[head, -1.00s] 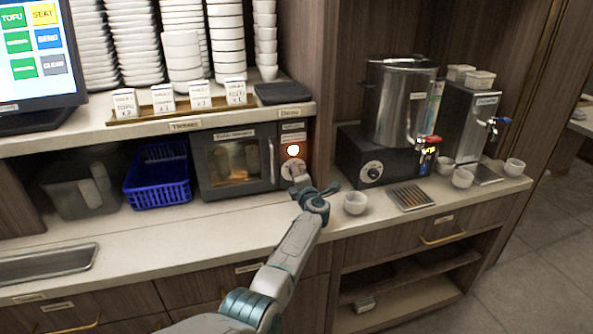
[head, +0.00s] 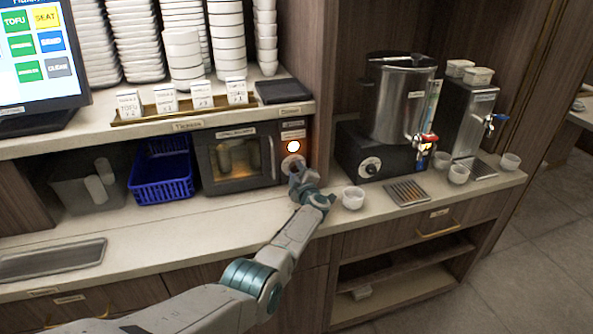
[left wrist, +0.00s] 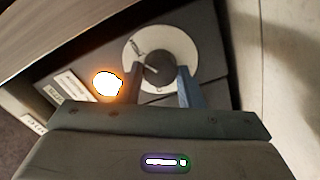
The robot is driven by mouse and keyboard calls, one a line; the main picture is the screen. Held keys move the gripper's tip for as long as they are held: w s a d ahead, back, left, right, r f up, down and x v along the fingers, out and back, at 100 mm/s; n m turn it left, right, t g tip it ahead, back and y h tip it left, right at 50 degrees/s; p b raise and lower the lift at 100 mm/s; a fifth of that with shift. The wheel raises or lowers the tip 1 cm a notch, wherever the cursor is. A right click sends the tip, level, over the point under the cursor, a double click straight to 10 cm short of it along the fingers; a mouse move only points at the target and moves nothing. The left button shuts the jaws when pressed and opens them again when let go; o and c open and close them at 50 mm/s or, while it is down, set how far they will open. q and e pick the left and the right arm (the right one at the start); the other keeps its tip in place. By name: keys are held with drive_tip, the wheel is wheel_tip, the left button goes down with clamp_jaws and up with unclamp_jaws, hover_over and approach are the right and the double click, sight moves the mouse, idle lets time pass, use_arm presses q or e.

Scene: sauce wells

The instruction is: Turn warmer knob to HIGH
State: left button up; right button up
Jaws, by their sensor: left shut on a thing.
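The warmer (head: 237,157) is a dark box with a glass door on the counter under the shelf. Its control panel at the right has a glowing orange light (head: 293,146) and a round knob (head: 291,163) below it. In the left wrist view the knob's pale dial (left wrist: 131,52) surrounds a dark centre grip (left wrist: 158,68). My left gripper (head: 297,178) is at the knob, its fingers on either side of the centre grip and shut on it. The gripper hides part of the knob in the head view. The dial's lettering is too small to read. My right gripper is not in view.
A blue basket (head: 162,172) stands left of the warmer. A white cup (head: 353,197) sits close to the right of my gripper. A steel urn (head: 398,105) and a drip tray (head: 407,192) are farther right. The counter in front of the warmer is clear.

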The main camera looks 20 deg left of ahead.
use_arm(q)
drive_tip(key=shift+f, duration=0.1)
idle(0.4)
drive_tip(key=o, duration=1)
drive_tip(key=shift+c, duration=0.2)
drive_tip(key=shift+s+d+p, duration=0.35)
drive_tip(key=shift+s+p, duration=0.05)
drive_tip(key=shift+s, duration=0.05)
drive_tip(key=p+v, duration=0.1)
drive_tip(key=v, duration=0.7)
drive_tip(key=shift+s+d, duration=0.2)
drive_tip(key=shift+s, duration=0.05)
drive_tip(key=shift+s+d, duration=0.3)
drive_tip(key=shift+s, duration=0.15)
